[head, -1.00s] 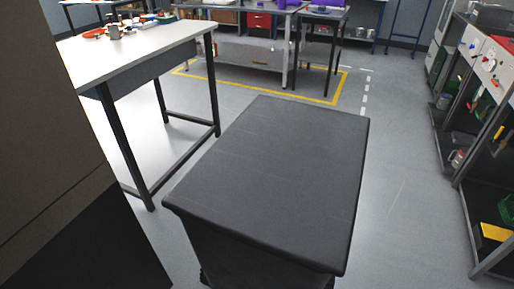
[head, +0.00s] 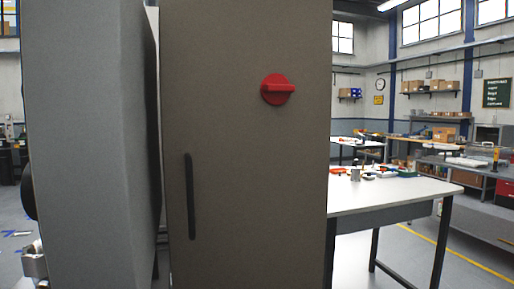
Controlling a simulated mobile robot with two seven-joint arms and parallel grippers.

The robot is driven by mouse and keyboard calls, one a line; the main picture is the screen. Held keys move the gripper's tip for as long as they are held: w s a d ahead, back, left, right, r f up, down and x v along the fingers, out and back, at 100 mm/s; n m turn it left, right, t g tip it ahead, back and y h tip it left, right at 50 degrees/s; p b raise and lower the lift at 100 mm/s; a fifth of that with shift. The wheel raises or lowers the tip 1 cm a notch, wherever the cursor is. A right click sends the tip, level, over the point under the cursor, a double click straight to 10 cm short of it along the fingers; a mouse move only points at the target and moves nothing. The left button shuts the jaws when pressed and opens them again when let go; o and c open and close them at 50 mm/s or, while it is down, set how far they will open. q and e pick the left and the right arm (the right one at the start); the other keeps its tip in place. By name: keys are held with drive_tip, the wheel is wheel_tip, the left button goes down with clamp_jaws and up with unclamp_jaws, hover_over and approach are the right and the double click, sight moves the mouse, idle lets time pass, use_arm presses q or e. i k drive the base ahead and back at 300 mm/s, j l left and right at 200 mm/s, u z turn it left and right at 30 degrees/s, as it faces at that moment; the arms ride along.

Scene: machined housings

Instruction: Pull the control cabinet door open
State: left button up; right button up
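The control cabinet (head: 245,220) fills the middle of the head view, close in front of me, with a flat brown-grey front. Its door bears a black vertical bar handle (head: 191,196) near the left edge and a red rotary switch (head: 278,89) at the upper right. The door looks shut, with no opening showing along its front. Nothing touches the handle.
A tall grey panel (head: 85,140) stands close at the left, with a narrow dark gap between it and the cabinet. At the right is a white-topped workbench (head: 400,192) with small parts on it. A yellow floor line (head: 455,253) lies beyond.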

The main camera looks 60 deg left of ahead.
sight(246, 177)
drive_tip(key=k+l+u, duration=0.1)
drive_tip(key=u, duration=0.3)
drive_tip(key=k+l+u, duration=0.1)
drive_tip(key=l+u, duration=0.3)
drive_tip(key=i+j+u, duration=0.15)
drive_tip(key=u, duration=0.3)
drive_tip(key=i+j+u, duration=0.15)
drive_tip(key=u, duration=0.3)
drive_tip(key=k+j+z, duration=0.15)
drive_tip(key=z, duration=0.3)
drive_tip(key=k, duration=0.1)
